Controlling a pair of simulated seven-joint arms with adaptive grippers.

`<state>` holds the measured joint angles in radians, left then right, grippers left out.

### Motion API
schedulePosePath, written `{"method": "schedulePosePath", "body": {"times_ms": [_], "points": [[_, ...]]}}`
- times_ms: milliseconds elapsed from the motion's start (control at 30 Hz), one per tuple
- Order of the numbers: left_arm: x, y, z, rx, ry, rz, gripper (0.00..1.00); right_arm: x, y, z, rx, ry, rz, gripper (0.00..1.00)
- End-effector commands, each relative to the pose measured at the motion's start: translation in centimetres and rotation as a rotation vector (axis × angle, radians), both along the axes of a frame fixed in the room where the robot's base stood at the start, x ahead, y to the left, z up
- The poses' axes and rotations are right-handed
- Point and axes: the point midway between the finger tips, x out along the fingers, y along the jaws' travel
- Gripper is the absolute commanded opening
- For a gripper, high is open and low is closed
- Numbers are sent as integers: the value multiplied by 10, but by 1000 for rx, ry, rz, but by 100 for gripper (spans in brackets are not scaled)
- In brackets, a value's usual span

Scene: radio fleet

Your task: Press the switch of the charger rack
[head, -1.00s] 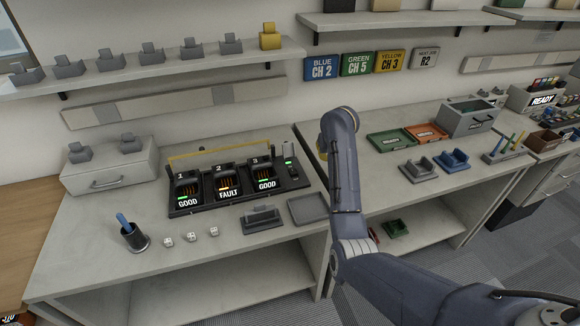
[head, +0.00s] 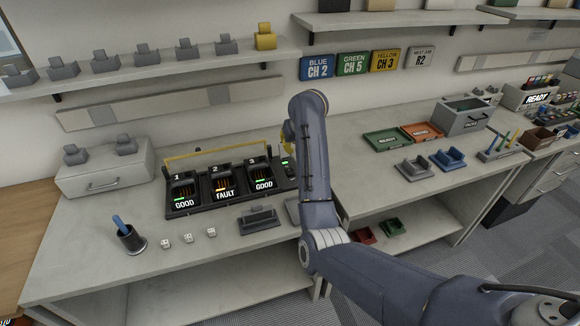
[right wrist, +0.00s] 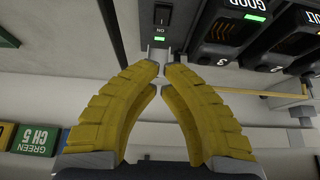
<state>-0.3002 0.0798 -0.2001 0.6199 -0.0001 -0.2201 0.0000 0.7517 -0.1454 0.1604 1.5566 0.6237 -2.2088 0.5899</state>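The black charger rack (head: 243,196) stands on the left bench. The switch (head: 287,162) is at the rack's right end; in the right wrist view the switch (right wrist: 162,15) has an ON label and a lit green bar. My right gripper (right wrist: 162,70) has yellow fingers with tips drawn together, only a slim gap between them, and holds nothing. The tips appear just short of the switch; contact is not visible. In the head view my arm hides most of this gripper (head: 287,137). My left gripper is not in view.
A yellow bar (head: 210,150) runs behind the rack. A grey cradle (head: 259,220), small white cubes (head: 188,238) and a dark cup (head: 131,238) are in front. A drawer box (head: 105,176) stands left. Green (head: 386,139) and orange (head: 422,132) trays lie on the right bench.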

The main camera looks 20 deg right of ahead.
Motion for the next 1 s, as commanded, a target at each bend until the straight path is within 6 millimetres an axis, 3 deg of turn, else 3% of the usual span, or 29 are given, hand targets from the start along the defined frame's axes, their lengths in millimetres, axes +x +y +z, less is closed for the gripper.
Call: {"method": "schedulePosePath", "body": {"times_ms": [600,1000], "points": [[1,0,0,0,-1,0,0,47,0,-85,-3,5,-1,0],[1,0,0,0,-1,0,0,36,1,-118,-2,1,-1,0]]}}
